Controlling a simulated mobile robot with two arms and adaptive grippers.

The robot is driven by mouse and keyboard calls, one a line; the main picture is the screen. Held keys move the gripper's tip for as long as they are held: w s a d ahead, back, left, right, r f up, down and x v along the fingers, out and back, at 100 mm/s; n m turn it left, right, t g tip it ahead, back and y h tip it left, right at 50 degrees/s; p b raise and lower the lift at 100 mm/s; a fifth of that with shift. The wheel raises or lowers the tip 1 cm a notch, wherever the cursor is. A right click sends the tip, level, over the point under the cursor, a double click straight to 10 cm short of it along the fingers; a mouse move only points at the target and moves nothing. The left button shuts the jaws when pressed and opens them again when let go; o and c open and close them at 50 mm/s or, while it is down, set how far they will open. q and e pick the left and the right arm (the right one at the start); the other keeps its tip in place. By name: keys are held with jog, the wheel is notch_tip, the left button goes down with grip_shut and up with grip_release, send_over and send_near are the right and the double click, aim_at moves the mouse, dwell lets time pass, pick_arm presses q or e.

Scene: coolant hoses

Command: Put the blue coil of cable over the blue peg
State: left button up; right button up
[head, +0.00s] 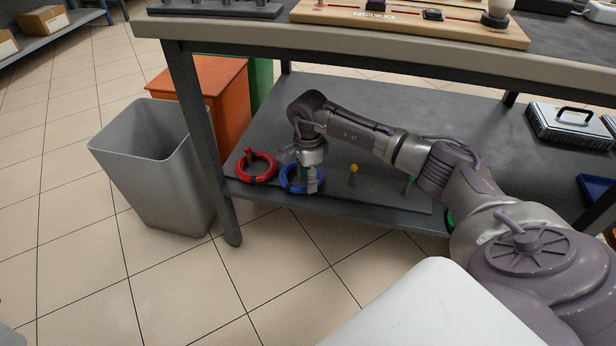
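The blue coil of cable (288,187) is a ring at the front left of the lower shelf. My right gripper (311,184) points down at it, and its fingers overlap the coil's right side. I cannot tell whether the fingers grip the coil or whether the coil rests on the board. The blue peg cannot be made out; the gripper and coil may hide it. My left gripper is out of view.
A red coil (257,178) lies around a red peg (248,154) just left. A yellow peg (353,169) and a green peg (409,183) stand right. A table leg (205,140) and grey bin (150,165) are left. The tabletop (400,57) overhangs the shelf.

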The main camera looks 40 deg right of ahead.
notch_tip(320, 180, up, 8)
jog(key=shift+f, duration=0.2)
dwell(0.4)
dwell(0.4)
